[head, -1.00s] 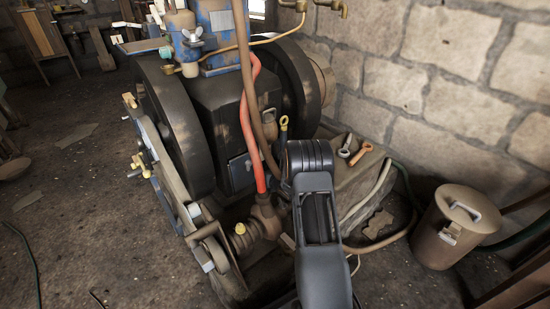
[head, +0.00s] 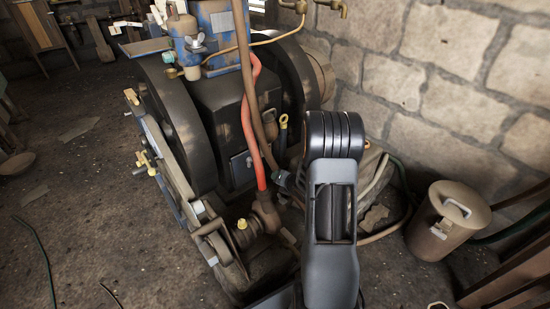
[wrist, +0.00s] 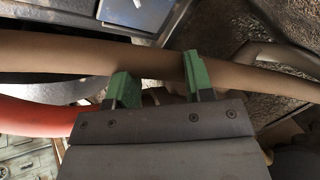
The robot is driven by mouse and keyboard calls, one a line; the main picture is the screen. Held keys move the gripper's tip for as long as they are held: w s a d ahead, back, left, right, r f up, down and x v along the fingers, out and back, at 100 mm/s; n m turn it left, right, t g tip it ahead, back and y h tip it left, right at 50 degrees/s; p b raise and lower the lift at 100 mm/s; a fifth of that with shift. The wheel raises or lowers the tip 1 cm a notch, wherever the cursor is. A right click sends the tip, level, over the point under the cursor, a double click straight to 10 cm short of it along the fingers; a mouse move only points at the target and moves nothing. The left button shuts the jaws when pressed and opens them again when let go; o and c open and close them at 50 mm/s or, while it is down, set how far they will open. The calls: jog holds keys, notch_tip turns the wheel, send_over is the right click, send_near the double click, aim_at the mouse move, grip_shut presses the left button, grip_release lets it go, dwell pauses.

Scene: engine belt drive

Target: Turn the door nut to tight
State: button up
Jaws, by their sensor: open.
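My gripper (wrist: 160,84) shows in the wrist view with two green fingertips set apart and nothing clearly held between them. A thick tan hose (wrist: 60,55) runs across right at the fingertips; I cannot tell whether they touch it. A dark plate (wrist: 138,14) with a small pale fitting lies beyond the hose at the top. In the head view a small dark door plate (head: 241,166) sits low on the black engine body (head: 228,115). I cannot make out the door nut for sure. My arm hides most of the gripper in the head view.
A red hose (head: 248,120) and the tan hose hang in front of the engine. A large black flywheel (head: 178,120) stands at the left. A lidded brown can (head: 446,222) stands at the right by the stone wall (head: 440,60).

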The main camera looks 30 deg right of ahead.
jog(key=s+a+r+m+g+h+p, duration=0.1)
jog(key=s+a+r+m+g+p, duration=0.1)
jog(key=r+m, duration=0.4)
jog(key=s+a+r+m+g+h+p, duration=0.1)
jog(key=s+a+r+m, duration=0.1)
jog(key=r+m, duration=0.4)
jog(key=shift+s+a+r+g+p, duration=0.15)
jog(key=shift+a+r+g+p, duration=0.3)
jog(key=shift+r, duration=0.55)
jog(key=shift+c, duration=0.4)
